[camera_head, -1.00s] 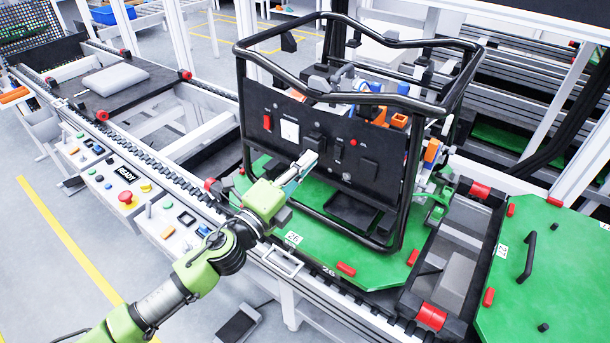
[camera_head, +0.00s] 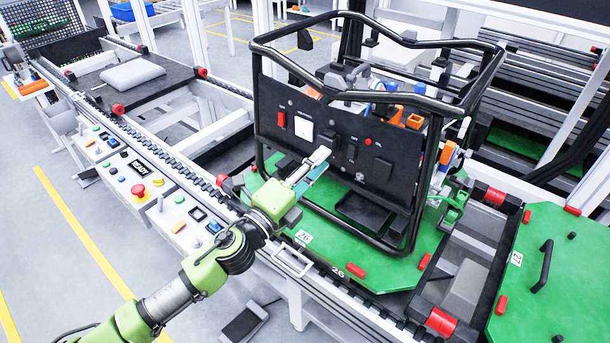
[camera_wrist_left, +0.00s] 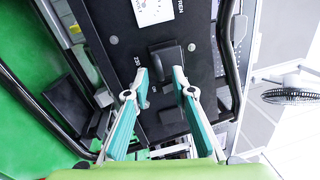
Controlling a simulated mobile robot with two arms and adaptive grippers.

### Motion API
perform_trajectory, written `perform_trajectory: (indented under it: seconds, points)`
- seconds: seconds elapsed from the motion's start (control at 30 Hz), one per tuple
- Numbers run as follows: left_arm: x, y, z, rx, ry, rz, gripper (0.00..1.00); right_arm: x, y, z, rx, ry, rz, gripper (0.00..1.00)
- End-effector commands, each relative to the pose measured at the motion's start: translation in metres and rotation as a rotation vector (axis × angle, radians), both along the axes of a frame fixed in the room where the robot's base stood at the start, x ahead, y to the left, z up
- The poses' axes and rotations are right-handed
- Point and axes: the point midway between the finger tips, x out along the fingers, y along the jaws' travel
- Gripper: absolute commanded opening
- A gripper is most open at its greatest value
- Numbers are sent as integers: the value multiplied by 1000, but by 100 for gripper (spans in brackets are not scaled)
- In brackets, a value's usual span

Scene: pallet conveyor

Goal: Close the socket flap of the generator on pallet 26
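The generator has a black tube frame (camera_head: 437,170) and a dark front panel (camera_head: 400,150). It stands on green pallet 26 (camera_head: 390,272), whose label shows at the front edge. The panel carries a red switch, a white square meter and dark socket covers. My left gripper (camera_head: 322,156) is at the panel, just below and right of the meter. In the left wrist view, my left gripper (camera_wrist_left: 160,90) is open. A dark raised socket flap (camera_wrist_left: 168,60) lies just ahead of the gap between its fingertips. Contact cannot be told. My right gripper is not in view.
The generator's frame tubes run beside and below my left gripper. A control strip with an emergency stop (camera_head: 139,190) lies along the conveyor at left. Another green pallet (camera_head: 560,270) with a black handle stands at right. A grey block (camera_head: 470,285) lies between the pallets.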

Motion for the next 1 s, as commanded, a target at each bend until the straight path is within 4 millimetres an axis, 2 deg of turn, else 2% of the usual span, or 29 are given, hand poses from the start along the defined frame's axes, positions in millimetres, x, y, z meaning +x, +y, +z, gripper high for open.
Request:
perform_trajectory:
  seconds: [0.3, 0.5, 0.7, 1.0]
  points:
    - [-48, 34, -10, 2, 4, -1, 23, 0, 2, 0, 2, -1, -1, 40]
    - [-74, 52, -14, 0, 4, -1, 23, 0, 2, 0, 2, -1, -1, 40]
    - [-88, 62, -16, 0, 3, -2, 23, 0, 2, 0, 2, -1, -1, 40]
    - [-91, 65, -16, 1, 1, -2, 23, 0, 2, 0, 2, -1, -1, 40]
